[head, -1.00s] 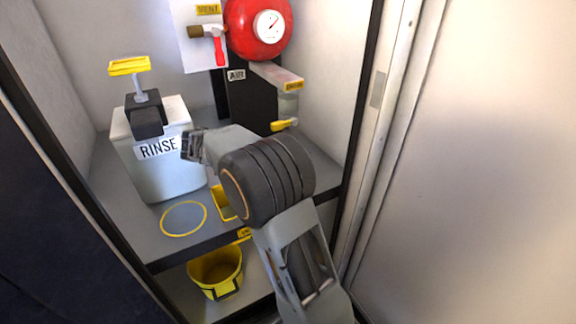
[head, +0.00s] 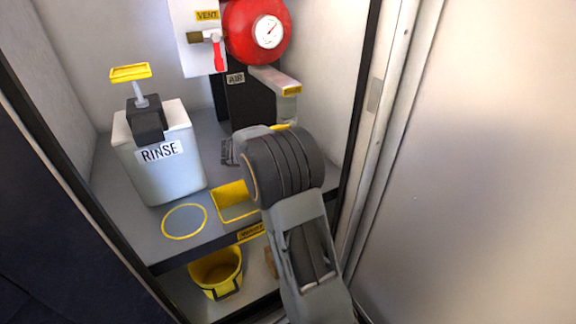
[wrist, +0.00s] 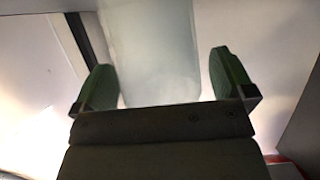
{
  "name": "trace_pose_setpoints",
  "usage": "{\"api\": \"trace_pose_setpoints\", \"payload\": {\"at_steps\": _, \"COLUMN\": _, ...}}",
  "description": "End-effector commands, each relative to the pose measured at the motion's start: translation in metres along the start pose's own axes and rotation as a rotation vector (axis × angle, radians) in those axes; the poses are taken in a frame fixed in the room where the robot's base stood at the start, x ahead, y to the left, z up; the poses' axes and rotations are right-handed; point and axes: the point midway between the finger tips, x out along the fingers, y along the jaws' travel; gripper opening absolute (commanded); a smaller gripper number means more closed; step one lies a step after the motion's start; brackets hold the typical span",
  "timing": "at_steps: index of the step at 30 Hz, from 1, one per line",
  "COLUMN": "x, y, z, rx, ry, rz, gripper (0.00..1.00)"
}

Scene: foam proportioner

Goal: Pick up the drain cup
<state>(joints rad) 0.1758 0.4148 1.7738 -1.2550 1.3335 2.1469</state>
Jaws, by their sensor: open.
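A translucent, pale cup-shaped body (wrist: 155,55) fills the middle of the wrist view, between the fingers; I cannot tell for certain that it is the drain cup. In the head view a greyish translucent bowl (head: 287,107) hangs under the bracket below the red tank, with a yellow part below it, partly behind my wrist. My gripper (head: 228,152) shows only in part there, above the shelf and right of the rinse container. In the wrist view my gripper (wrist: 170,85) is open, its two green-padded fingers either side of the pale body, with no clear contact.
The white rinse container (head: 160,170) stands left on the shelf, behind a yellow ring marking (head: 184,236). A yellow rectangular marking (head: 234,217) lies to its right. A yellow bucket (head: 216,290) sits on the lower shelf. The red tank (head: 240,30) and cabinet frame (head: 365,100) bound the right.

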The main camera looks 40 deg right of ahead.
Motion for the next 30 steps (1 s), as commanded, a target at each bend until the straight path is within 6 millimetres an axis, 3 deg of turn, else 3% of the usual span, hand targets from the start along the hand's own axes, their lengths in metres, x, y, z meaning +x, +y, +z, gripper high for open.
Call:
{"api": "trace_pose_setpoints", "payload": {"at_steps": 6, "x": 0.0007, "y": 0.0000, "z": 0.0004, "rx": 0.000, "ry": 0.000, "rz": 0.000, "gripper": 1.00}}
{"api": "trace_pose_setpoints", "payload": {"at_steps": 22, "x": 0.0004, "y": -0.0001, "z": 0.0002, "rx": 0.000, "ry": 0.000, "rz": 0.000, "gripper": 0.49}}
{"api": "trace_pose_setpoints", "payload": {"at_steps": 30, "x": -0.0001, "y": -0.0001, "z": -0.0010, "rx": 0.001, "ry": 0.000, "rz": 0.000, "gripper": 0.48}}
